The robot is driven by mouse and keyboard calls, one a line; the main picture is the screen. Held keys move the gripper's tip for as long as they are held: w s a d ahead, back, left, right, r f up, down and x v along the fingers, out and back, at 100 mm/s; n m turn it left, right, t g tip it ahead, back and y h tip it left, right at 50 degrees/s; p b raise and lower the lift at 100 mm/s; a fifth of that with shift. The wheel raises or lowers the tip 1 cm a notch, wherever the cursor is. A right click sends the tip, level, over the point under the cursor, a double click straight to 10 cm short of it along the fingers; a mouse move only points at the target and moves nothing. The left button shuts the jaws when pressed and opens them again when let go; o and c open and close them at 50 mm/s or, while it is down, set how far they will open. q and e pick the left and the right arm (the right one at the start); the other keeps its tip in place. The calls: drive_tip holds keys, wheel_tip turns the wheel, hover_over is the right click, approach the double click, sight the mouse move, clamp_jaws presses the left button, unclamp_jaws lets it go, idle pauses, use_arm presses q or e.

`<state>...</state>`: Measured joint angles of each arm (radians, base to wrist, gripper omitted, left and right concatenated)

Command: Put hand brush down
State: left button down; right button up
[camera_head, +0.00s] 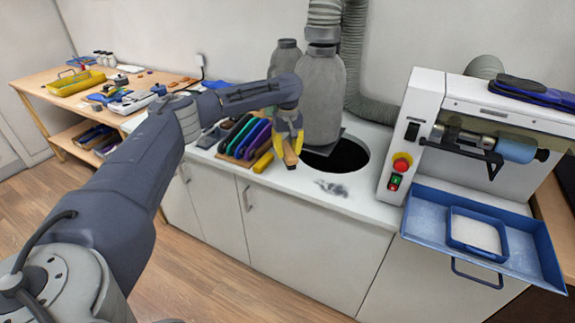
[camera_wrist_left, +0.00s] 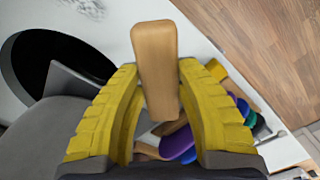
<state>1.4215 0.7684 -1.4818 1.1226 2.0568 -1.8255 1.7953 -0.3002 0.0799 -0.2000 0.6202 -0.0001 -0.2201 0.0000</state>
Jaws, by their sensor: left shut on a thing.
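My left gripper (camera_head: 289,128) is shut on the hand brush (camera_head: 289,157), whose wooden end points down over the white counter, left of the round dark hole. In the left wrist view the brush's light wooden block (camera_wrist_left: 155,62) stands between the two yellow fingers of my left gripper (camera_wrist_left: 160,95). Its bristles cannot be made out. A grey patch of dust (camera_head: 332,187) lies on the white counter (camera_head: 300,200) in front of the hole. My right gripper is not in view.
A row of coloured insoles (camera_head: 238,137) stands left of the gripper, with a yellow item (camera_head: 263,162) at its front. A grey duct hood (camera_head: 322,95) rises behind the hole (camera_head: 345,158). The grinding machine (camera_head: 412,140) and blue tray (camera_head: 525,230) are at right.

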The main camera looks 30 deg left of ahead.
sight(287, 149)
use_arm(q)
drive_tip(key=shift+f, duration=3.15)
drive_tip(key=shift+f, duration=0.15)
drive_tip(key=c, duration=1)
unclamp_jaws()
wheel_tip(287, 149, up, 12)
drive_tip(key=shift+r, duration=0.2)
drive_tip(key=shift+a+f, duration=0.1)
